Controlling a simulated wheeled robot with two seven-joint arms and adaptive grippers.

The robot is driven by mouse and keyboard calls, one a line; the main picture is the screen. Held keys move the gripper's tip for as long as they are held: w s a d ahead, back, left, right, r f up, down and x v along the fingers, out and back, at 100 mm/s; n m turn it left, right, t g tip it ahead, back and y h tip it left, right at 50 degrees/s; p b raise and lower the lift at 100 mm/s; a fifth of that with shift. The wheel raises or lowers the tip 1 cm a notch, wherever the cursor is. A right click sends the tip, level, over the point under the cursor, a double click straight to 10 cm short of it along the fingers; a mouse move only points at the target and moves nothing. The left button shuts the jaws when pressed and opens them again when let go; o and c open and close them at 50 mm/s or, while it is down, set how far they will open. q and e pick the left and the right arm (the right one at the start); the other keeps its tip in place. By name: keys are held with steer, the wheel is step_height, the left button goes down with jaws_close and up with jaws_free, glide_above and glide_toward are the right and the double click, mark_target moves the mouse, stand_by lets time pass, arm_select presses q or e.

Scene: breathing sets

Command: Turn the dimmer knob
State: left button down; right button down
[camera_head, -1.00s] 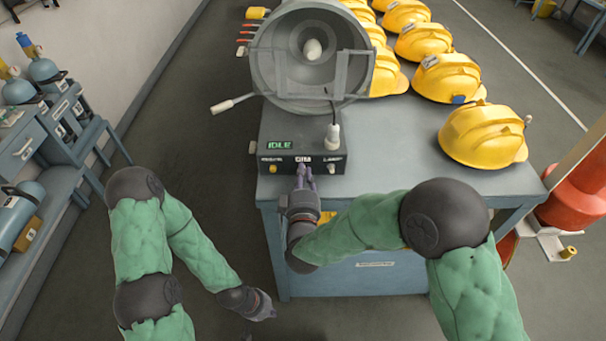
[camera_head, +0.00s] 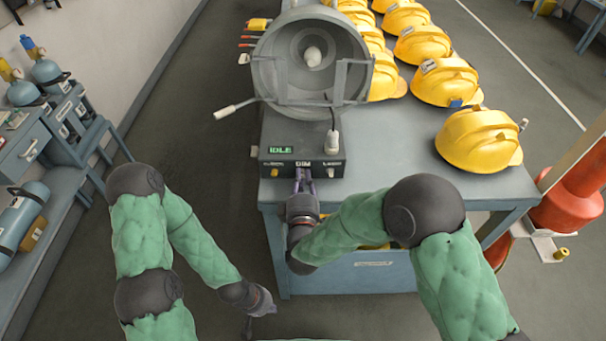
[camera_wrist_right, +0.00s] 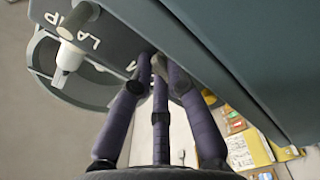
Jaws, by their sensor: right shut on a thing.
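The dark control box (camera_head: 325,146) stands at the table's front edge and shows a green "IDLE" display (camera_head: 280,149). The dimmer knob (camera_wrist_right: 160,64) is below the "DIM" label; in the wrist view a small grey part of it shows between the fingertips, while the head view has it mostly covered. My right gripper (camera_head: 303,181) points at the panel and is shut on the dimmer knob. Its purple fingers also fill the right wrist view (camera_wrist_right: 160,75). How far the knob is turned cannot be seen. My left gripper (camera_head: 268,306) hangs low left of the table, away from the box; its fingers are unclear.
Several yellow helmets (camera_head: 478,140) line the table (camera_head: 400,170).

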steer(key=shift+a+n+p, duration=0.1)
steer(key=shift+n+p, duration=0.6)
steer(key=shift+n, duration=0.8)
steer(key=shift+f, duration=0.1)
steer(key=c, duration=1.2)
jaws_free()
steer(key=shift+s, duration=0.1)
steer(key=s, duration=1.2)
steer(key=shift+w, duration=0.1)
